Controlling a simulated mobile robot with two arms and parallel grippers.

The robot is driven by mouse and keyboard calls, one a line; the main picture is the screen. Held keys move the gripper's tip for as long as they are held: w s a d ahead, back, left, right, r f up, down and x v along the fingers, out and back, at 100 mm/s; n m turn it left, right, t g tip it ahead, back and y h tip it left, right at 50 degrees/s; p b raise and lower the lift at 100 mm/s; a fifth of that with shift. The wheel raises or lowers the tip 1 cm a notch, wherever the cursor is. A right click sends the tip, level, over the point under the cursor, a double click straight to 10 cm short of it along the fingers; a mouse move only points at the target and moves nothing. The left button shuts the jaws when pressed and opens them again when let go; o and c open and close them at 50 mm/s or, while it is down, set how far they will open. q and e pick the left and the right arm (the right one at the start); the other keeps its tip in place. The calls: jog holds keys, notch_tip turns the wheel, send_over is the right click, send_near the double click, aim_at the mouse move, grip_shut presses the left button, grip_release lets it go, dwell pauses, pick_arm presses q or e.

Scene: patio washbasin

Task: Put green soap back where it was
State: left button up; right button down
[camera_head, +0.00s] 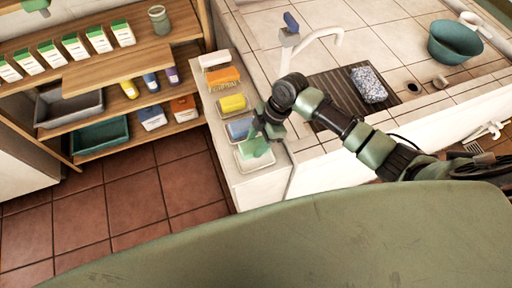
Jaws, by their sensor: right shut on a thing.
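My right gripper (262,134) is over the near end of the white ledge, shut on the green soap (253,149). The soap is low over a pale dish (267,161), the nearest in a row on the ledge. The gripper hides part of the soap, and I cannot tell whether the soap touches the dish. Farther along the row are a blue bar (239,128), a yellow bar (232,103), an orange brush-like item (222,77) and a white item (213,60). I do not make out my left gripper.
A faucet (318,37) stands by a dark ribbed drainer (335,92) with a speckled sponge-like block (369,84). A green basin (454,42) is at the upper right. Wooden shelves (120,70) with boxes, bottles and trays stand at the left. The tiled floor (135,195) is clear.

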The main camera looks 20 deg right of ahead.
notch_tip(320, 180, down, 5)
jog(key=shift+r, duration=0.15)
jog(key=shift+f, duration=0.2)
jog(key=c, duration=0.7)
grip_release()
jog(key=b+v, duration=0.1)
jog(key=v, duration=1.1)
jog(key=shift+r, duration=0.1)
jog(key=shift+a, duration=0.1)
